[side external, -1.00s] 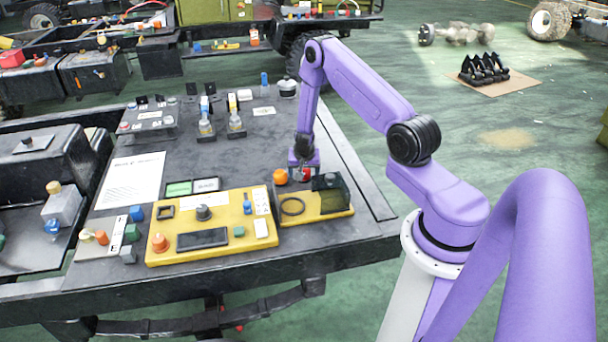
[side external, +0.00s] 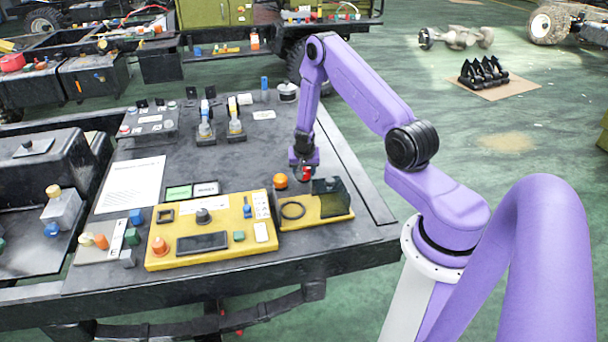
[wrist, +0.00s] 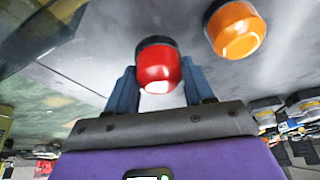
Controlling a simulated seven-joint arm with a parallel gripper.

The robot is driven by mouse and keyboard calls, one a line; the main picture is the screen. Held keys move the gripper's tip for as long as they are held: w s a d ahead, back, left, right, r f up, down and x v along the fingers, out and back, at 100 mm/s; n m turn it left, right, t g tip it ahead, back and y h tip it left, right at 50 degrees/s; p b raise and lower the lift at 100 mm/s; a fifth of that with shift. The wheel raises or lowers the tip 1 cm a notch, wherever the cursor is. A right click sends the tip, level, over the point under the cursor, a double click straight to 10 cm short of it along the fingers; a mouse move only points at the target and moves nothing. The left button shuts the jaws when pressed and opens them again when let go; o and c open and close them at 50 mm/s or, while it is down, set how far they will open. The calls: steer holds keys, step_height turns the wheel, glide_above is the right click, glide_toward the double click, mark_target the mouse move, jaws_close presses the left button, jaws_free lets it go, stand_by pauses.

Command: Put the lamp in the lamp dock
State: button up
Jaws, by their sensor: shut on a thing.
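The orange lamp (side external: 280,181) stands on the table to the left and shows in the wrist view (wrist: 236,30). I cannot tell which part is the lamp dock.
A yellow control panel (side external: 215,251) with knobs and a dark screen lies left of the plate. A white sheet (side external: 133,184) and small green and white labels lie farther left. Switches (side external: 205,127) stand at the back. The table's middle is clear.

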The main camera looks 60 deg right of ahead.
mark_target(304, 169)
step_height(304, 169, up, 8)
steer(key=shift+s+a+r+n+t+y, duration=0.1)
steer(key=shift+n+t+y, duration=0.1)
steer(key=shift+n, duration=0.55)
steer(key=shift+s+a+r+n+t+y, duration=0.1)
steer(key=shift+n+t, duration=0.1)
steer(key=shift+n, duration=0.55)
steer(key=shift+w+a+n+t+y, duration=0.15)
steer(key=shift+a+n+t+y, duration=0.3)
steer(key=shift+n, duration=0.85)
steer(key=s+a+n+y, duration=0.2)
steer(key=a+n, duration=0.4)
steer(key=s+a+n+y, duration=0.2)
steer(key=a+n, duration=0.4)
steer(key=a, duration=0.1)
steer(key=shift+s+a+f, duration=0.2)
steer(key=shift+s+f, duration=0.2)
steer(key=shift+y, duration=0.25)
steer(key=shift+f, duration=3.85)
steer(key=shift+f, duration=0.15)
